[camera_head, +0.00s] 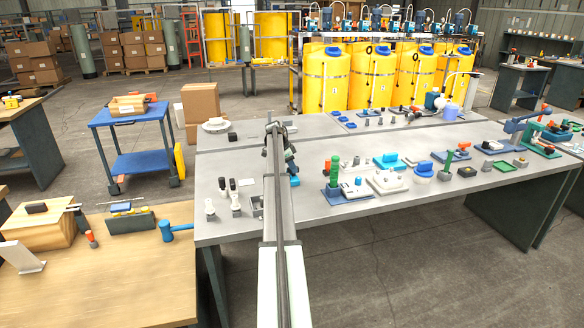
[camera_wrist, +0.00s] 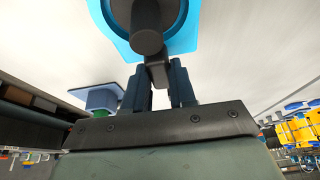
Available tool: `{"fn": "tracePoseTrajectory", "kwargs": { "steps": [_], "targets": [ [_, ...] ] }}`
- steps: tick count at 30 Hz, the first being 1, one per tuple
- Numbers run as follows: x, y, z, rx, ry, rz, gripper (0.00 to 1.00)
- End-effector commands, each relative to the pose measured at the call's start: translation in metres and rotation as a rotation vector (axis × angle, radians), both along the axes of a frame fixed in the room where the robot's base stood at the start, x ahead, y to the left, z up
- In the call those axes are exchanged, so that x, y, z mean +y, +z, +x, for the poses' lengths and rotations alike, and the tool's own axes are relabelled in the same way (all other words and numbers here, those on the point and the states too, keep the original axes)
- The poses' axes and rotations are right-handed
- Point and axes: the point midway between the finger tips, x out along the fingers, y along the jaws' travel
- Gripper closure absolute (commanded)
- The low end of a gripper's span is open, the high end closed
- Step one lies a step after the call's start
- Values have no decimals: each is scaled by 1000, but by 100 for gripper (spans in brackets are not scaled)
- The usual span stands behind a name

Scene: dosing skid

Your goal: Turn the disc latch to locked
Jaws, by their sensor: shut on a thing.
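The disc latch shows at the top of the wrist view as a light-blue plate (camera_wrist: 119,37) with a dark round disc and a darker cylindrical knob (camera_wrist: 147,42) standing out from it. A short dark tab hangs below the knob. My gripper (camera_wrist: 163,78) has its two fingers on either side of this tab and is shut on it. The top of the latch is cut off by the frame edge, so its turn mark cannot be read. In the head view my arm covers most of the place where it works; only a bit of blue (camera_head: 294,181) shows beside it.
A blue plate with a green post (camera_head: 333,178) stands right of my arm, with several small fixtures further right. The bench front (camera_head: 400,210) is mostly clear.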

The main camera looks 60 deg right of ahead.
Motion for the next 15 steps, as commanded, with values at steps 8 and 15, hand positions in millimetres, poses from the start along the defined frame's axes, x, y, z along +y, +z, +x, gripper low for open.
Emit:
{"fn": "tracePoseTrajectory", "kwargs": {
  "steps": [8, 15],
  "targets": [
    [3, -4, -1, 0, -7, 8, 100],
    [2, -4, -1, 0, -5, 7, 58]
  ]
}}
